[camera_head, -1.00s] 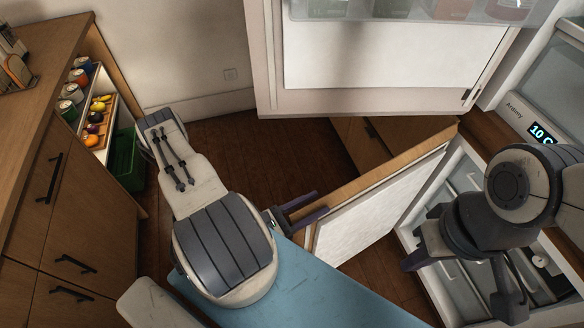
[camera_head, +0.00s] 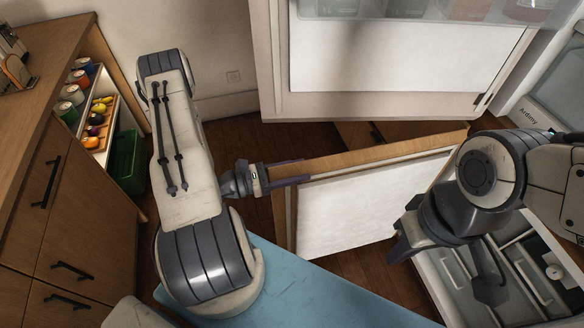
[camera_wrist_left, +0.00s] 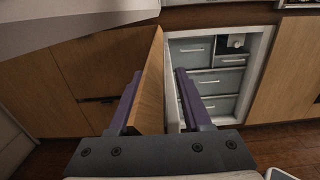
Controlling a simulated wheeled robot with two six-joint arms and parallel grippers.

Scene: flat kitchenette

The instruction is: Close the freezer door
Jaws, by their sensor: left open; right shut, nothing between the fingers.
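The freezer door (camera_head: 350,205) is the low door with a wooden front and a white inner panel. It stands wide open in the head view, and its wooden face (camera_wrist_left: 151,85) shows edge-on in the left wrist view. My left gripper (camera_head: 288,174) is open at the door's free end, with one finger on each side of it; contact is unclear. The freezer compartment (camera_wrist_left: 207,78) shows drawers and is uncovered. My right gripper (camera_head: 400,245) is shut and empty, in front of the compartment, apart from the door.
The upper fridge door (camera_head: 390,70) also stands open above the freezer door, with a clear shelf on it. A wooden cabinet (camera_head: 60,200) and a green bin (camera_head: 127,160) are at the left. A blue surface (camera_head: 310,290) lies below. Wooden floor shows between.

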